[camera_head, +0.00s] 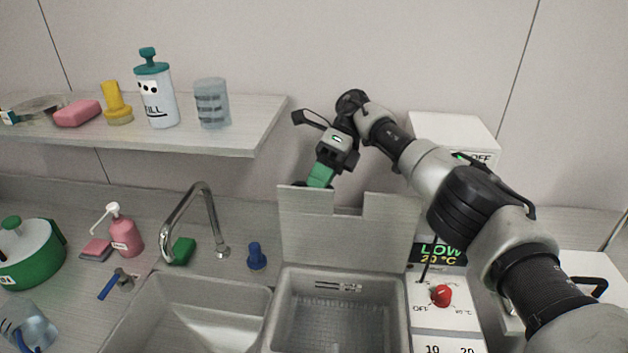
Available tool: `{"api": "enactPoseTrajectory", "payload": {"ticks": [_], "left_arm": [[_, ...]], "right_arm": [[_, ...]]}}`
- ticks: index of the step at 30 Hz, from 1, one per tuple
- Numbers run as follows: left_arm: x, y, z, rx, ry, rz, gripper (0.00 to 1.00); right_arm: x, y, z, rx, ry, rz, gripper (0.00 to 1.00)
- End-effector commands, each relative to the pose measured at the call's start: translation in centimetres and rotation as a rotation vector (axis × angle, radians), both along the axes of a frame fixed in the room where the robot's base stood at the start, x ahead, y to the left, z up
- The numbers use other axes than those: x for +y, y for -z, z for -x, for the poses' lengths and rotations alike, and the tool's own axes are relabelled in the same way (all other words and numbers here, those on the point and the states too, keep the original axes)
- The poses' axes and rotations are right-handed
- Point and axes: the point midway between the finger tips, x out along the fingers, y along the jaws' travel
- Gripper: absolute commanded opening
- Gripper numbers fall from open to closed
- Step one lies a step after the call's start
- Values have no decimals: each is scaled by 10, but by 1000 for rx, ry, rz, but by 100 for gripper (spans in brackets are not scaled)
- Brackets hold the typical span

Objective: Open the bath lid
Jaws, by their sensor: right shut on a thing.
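The bath lid (350,238) is a grey panel with a notch in its top edge. It stands about upright at the back of the bath (398,325), a grey basin whose inside is in plain view. My right gripper (319,182) reaches from the right to the lid's top edge, left of the notch. It is shut on the lid; its fingertips are partly hidden at the edge. My left gripper is not in view.
A control panel with a red knob (440,296) and a LOW 20 °C display (440,254) is right of the bath. A sink (190,312) with a tall tap (190,205) is left.

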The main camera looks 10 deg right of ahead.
Motion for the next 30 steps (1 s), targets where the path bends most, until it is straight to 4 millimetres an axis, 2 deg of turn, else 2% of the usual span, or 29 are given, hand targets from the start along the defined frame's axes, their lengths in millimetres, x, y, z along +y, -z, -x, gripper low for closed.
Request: {"api": "enactPoseTrajectory", "payload": {"ticks": [1, 20, 21, 25, 30], "left_arm": [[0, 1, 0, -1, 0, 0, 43], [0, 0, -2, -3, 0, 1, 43], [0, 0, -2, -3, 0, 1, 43], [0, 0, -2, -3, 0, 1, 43], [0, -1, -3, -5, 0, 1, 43]], "right_arm": [[0, 12, 1, 17, -4, 12, 0], [-3, 13, -1, 30, -6, 7, 0], [-3, 13, -1, 29, -6, 7, 20], [-3, 12, -1, 29, -4, 5, 40], [-3, 9, -2, 27, -3, 2, 42]]}}
